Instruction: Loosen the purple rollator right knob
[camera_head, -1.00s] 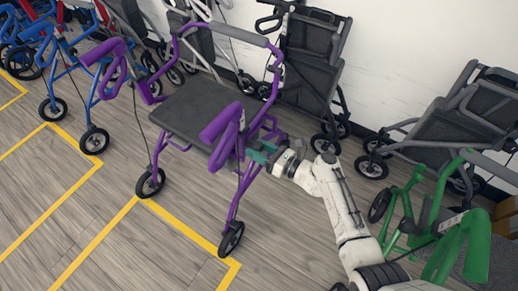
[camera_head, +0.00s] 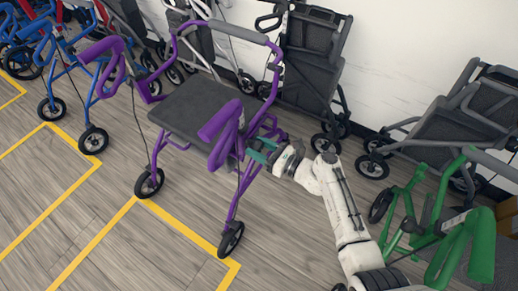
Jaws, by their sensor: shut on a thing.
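The purple rollator (camera_head: 232,200) stands upright in the middle, with a dark grey seat (camera_head: 195,110) and purple handles. My arm reaches in from the lower right. My gripper (camera_head: 258,152), with teal fingers, is at the rollator's right side, just below and beside the near purple handle (camera_head: 222,133). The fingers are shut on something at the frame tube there. The right knob itself is hidden by the fingers and the handle, so its state cannot be seen.
A green rollator (camera_head: 462,245) stands at the lower right, close to my arm. Blue rollators (camera_head: 88,95) stand at the left. Grey folded ones (camera_head: 312,65) line the white wall. Yellow lines (camera_head: 100,235) mark the wood floor, which is clear at the front.

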